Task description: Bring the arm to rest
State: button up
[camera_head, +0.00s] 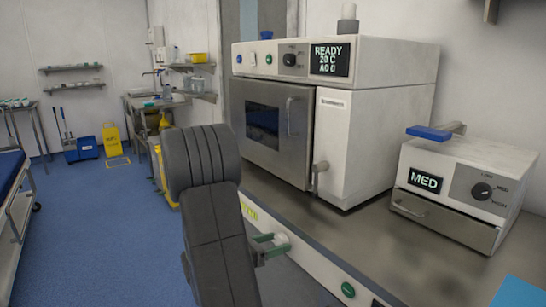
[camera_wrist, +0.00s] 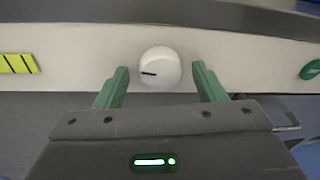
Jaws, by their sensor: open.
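My gripper (camera_wrist: 160,84) is open, with its two green fingers apart on either side of a round white knob (camera_wrist: 158,68) with a dark line. The knob sits on the white front panel (camera_wrist: 80,65) of the counter. I cannot tell whether either finger touches the knob. In the head view my dark arm rises in the middle, and the gripper (camera_head: 272,243) is at the counter front beside the knob (camera_head: 281,240).
A steel counter (camera_head: 330,215) carries a white sterilizer (camera_head: 355,140) reading READY and a smaller box (camera_head: 465,185) reading MED. A green button (camera_head: 348,290) is on the panel. Blue floor (camera_head: 90,230) lies open at left, beside a bed (camera_head: 12,175).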

jog(key=shift+n+p, duration=0.55)
jog(key=shift+n, duration=0.65)
